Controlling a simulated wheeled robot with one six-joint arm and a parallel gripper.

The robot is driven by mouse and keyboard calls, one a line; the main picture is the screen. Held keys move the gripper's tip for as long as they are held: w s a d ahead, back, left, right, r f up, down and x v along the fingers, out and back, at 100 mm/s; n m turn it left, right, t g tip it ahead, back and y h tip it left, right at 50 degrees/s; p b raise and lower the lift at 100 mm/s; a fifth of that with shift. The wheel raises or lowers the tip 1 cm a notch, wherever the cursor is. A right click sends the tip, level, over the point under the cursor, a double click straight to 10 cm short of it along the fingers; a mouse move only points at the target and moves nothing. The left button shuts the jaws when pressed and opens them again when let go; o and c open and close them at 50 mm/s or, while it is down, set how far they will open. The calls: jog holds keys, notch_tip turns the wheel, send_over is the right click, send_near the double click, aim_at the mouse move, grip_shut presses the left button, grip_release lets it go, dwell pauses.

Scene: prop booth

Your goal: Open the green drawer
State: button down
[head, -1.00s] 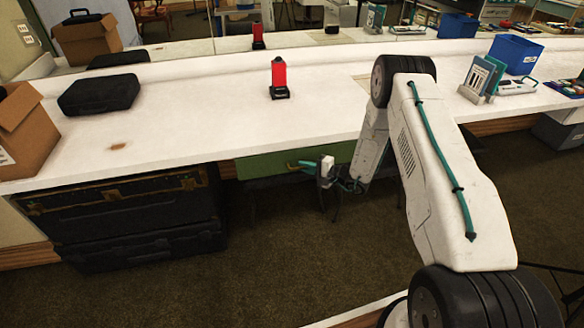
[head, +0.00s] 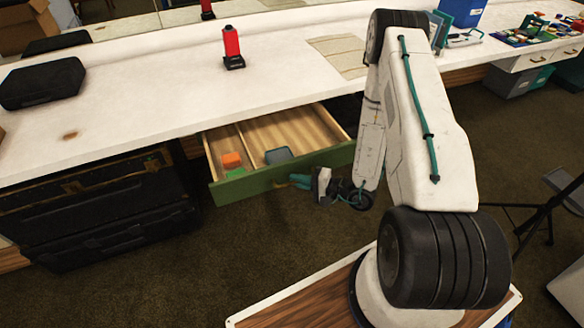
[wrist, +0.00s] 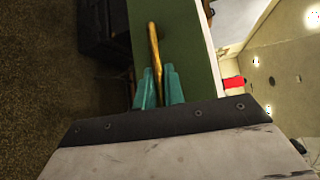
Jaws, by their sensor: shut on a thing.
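The green drawer (head: 235,187) is pulled out from under the white counter, and its wooden inside shows. An orange block (head: 231,160), a green item (head: 237,172) and a blue-grey container (head: 279,156) lie in it. My gripper (head: 294,181) is at the drawer's front. In the wrist view its teal fingers (wrist: 159,82) are shut on the brass handle (wrist: 154,42), one on each side, with the green front (wrist: 185,40) behind.
The white counter (head: 140,100) runs above the drawer, with a red and black device (head: 231,48) and a black case (head: 42,83) on it. Black trunks (head: 95,205) stand at the left below. The carpet in front of the drawer is clear.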

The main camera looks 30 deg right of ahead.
jog(key=shift+s+a, duration=0.2)
jog(key=shift+s, duration=0.7)
jog(key=shift+s+a, duration=0.15)
jog(key=shift+s, duration=0.7)
jog(key=c, duration=1.8)
grip_release()
jog(key=shift+w, duration=0.1)
jog(key=shift+o, duration=0.2)
jog(key=shift+d, duration=0.15)
jog(key=v, duration=0.7)
jog(key=shift+s+d, duration=0.25)
jog(key=shift+s, duration=0.05)
